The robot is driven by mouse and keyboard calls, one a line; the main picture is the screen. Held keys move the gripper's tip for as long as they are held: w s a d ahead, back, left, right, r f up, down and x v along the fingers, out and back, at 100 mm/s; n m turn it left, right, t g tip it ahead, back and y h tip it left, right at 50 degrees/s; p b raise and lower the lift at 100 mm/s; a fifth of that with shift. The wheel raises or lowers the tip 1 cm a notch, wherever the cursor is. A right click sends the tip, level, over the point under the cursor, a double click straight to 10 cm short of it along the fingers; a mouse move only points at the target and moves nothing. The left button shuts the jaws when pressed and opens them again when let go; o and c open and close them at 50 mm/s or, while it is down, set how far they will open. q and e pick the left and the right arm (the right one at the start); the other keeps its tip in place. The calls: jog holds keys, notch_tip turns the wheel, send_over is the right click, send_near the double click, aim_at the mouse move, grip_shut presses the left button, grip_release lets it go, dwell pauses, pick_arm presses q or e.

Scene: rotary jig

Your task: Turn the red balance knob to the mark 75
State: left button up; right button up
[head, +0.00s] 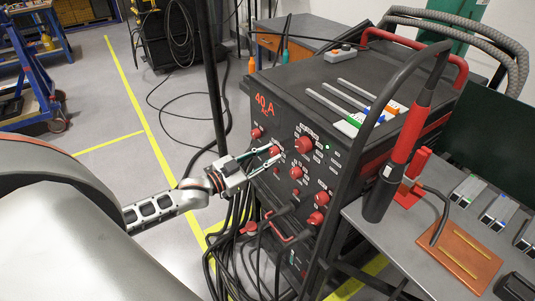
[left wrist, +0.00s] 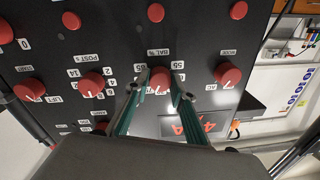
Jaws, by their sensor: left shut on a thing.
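The red balance knob (left wrist: 160,76) sits on the dark front panel below a "BAL %" label in the left wrist view. The figures 65 and 55 show beside it; I cannot see the mark 75. A pale pointer line shows on the knob, but its exact reading is unclear. My left gripper (left wrist: 160,88) has its two green-padded fingers on either side of the knob, shut on it. In the head view, my left gripper (head: 273,155) reaches the panel from the left, and its fingers partly hide the knob. My right gripper is not in view.
Other red knobs, such as the large upper one (head: 304,145), stand close around on the panel of the machine (head: 290,85). Cables hang below my left gripper. A black and red torch (head: 393,160) stands on the grey side table (head: 400,262) at right. Floor at left is mostly clear.

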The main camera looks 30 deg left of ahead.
pick_arm(q)
jog(key=shift+m, duration=1.1)
jog(key=o, duration=1.1)
jog(key=v, duration=1.2)
jog(key=shift+f, duration=0.1)
